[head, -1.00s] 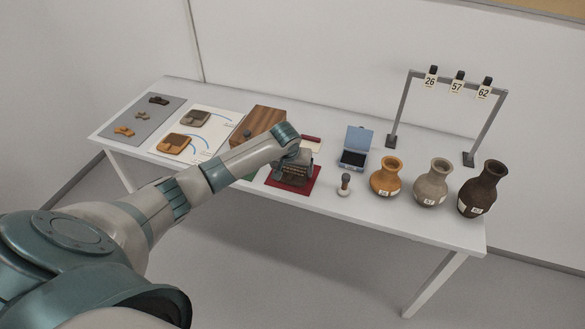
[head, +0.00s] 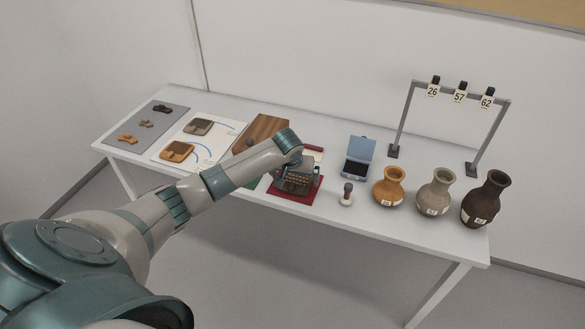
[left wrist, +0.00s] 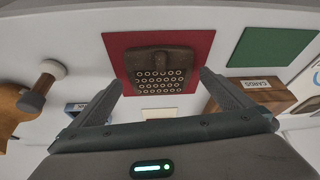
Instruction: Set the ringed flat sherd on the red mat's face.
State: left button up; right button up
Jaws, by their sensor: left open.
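The ringed flat sherd (left wrist: 160,72) is brown with rows of small rings. It lies on the face of the red mat (left wrist: 202,45), inside its edges, in the left wrist view. In the head view the sherd (head: 291,186) on the red mat (head: 287,194) is partly hidden by my gripper. My left gripper (left wrist: 161,82) is open, with one finger on each side of the sherd and a gap visible between fingers and sherd. Its height above the mat is hard to tell. My right gripper is not in view.
A wooden box (head: 262,130) stands left of the mat, with a green mat (left wrist: 275,48) close by. A stamp (head: 347,194), a blue case (head: 358,158) and three vases (head: 436,192) stand to the right. Two flat sherds (head: 177,151) lie on a white sheet.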

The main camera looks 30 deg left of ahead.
pick_arm(q)
jog(key=b+v, duration=0.1)
jog(key=v, duration=1)
jog(key=shift+a, duration=0.1)
